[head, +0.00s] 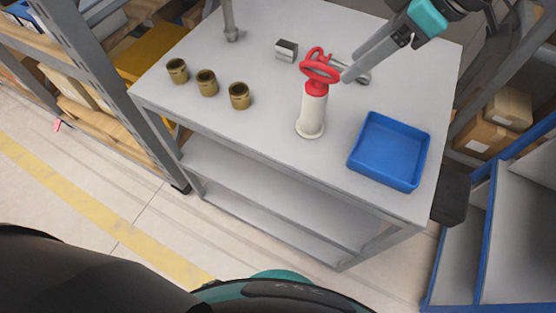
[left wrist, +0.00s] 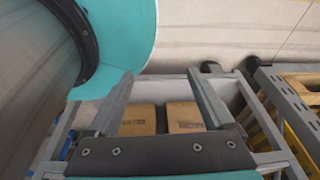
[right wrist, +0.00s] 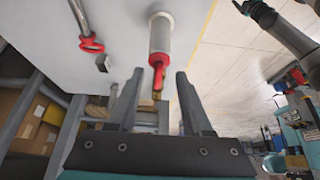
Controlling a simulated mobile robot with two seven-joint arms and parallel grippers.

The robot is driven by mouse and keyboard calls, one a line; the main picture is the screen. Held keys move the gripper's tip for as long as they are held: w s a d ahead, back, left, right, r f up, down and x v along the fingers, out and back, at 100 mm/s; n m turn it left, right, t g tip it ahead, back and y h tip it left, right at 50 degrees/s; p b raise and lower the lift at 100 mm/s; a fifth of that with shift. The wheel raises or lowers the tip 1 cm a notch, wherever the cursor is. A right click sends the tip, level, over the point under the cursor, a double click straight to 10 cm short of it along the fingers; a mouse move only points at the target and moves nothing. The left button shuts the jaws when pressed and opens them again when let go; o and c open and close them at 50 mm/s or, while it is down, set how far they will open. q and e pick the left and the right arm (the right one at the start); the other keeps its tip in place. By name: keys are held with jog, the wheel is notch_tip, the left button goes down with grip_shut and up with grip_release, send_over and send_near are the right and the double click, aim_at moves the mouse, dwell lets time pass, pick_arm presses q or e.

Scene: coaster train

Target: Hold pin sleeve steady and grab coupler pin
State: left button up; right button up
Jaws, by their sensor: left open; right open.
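A cream pin sleeve (head: 312,112) stands upright on the grey table (head: 260,130). A red coupler pin handle (head: 320,72) with a ring top sits on it; its shaft is hidden. My right gripper (head: 353,64) is open and empty, its fingertips near the ring from the right. In the right wrist view the sleeve (right wrist: 160,36) and its red top (right wrist: 158,66) lie beyond and between the fingers (right wrist: 159,76). My left gripper (left wrist: 160,78) is open and empty, away from the sleeve in its own view; I cannot make it out in the head view.
A second red-ringed piece with a grey rod (right wrist: 91,44) lies behind the sleeve. A small block (head: 287,50), a grey post (head: 231,34) and three brass cups (head: 207,83) stand to the left. A blue tray (head: 367,172) is at the right. The table's front middle is clear.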

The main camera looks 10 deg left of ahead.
pick_arm(q)
jog(key=w+d+r+t+h, duration=0.1)
jog(key=w+d+r+t, duration=0.3)
jog(key=w+d+r, duration=0.35)
jog(key=m+t+h, duration=0.1)
jog(key=t+h, duration=0.3)
jog(key=t, duration=0.6)
send_near(308, 119)
jog(key=x, duration=1.2)
